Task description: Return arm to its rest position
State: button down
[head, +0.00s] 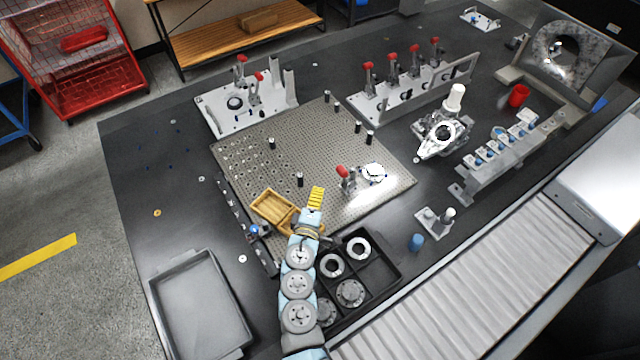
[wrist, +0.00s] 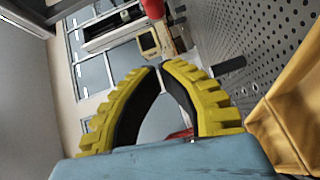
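My gripper (head: 316,197) has yellow ribbed fingers and is at the end of my blue-grey arm, above the near edge of the perforated plate (head: 235,150). In the wrist view the two fingertips (wrist: 159,68) come together, with nothing held between them. The wooden tray (head: 268,203) lies just left of the gripper in the head view. A tan wooden surface (wrist: 290,115) shows at the right of the wrist view. My arm reaches up from the bottom edge and partly hides the black parts tray.
The black parts tray (head: 384,291) with metal rings is right of my arm. An empty grey bin (head: 203,300) stands left. A red-handled clamp (head: 346,178) and several dark pins stand on the plate. A conveyor (head: 480,265) runs along the right. Black table left of the plate is mostly clear.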

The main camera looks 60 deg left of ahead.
jog(key=v, duration=0.4)
jog(key=shift+s+d, duration=0.15)
jog(key=shift+d, duration=0.05)
